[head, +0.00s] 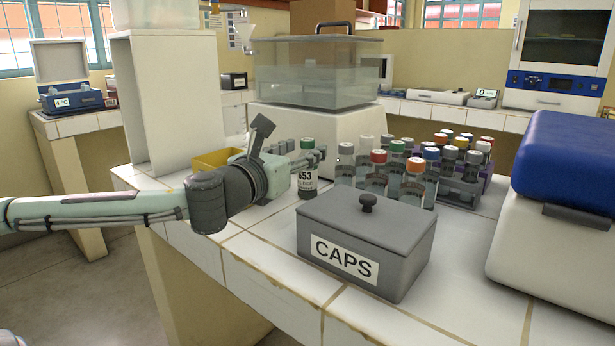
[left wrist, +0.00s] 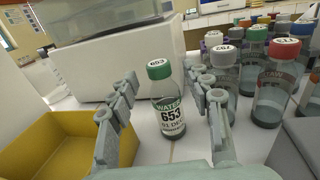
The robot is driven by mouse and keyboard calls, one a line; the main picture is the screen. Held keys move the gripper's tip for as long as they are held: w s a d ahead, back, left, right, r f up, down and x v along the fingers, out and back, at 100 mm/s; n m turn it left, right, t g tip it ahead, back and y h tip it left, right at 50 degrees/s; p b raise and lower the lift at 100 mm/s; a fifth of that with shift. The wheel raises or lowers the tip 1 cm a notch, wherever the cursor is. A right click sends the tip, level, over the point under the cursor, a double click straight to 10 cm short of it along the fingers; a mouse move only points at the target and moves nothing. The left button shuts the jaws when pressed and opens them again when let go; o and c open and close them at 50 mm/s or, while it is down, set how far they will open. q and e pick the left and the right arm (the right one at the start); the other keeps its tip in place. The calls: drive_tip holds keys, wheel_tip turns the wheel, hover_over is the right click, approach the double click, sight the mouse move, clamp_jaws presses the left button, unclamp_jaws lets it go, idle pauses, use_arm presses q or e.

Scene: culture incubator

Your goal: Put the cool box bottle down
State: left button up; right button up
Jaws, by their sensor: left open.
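A bottle with a green cap, labelled 653 and WATER (left wrist: 170,110), stands upright on the white tiled bench. It also shows in the head view (head: 307,180), partly behind my left gripper. My left gripper (left wrist: 168,95) is open, with one finger on each side of the bottle and visible gaps between them. In the head view the left gripper (head: 310,160) reaches in from the left at bottle height.
A grey CAPS box (head: 365,240) stands in front of the bottle. Several capped bottles in racks (head: 457,190) stand to the right. A yellow bin (head: 212,159) is on the left. A blue-lidded cool box (head: 565,165) stands at far right. A water bath (head: 317,75) is behind.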

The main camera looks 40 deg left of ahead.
use_arm(q)
drive_tip(key=shift+w+a, duration=0.15)
drive_tip(key=shift+w, duration=1.1)
use_arm(e)
drive_tip(key=shift+v, duration=0.85)
drive_tip(key=shift+d, duration=0.15)
use_arm(q)
clamp_jaws()
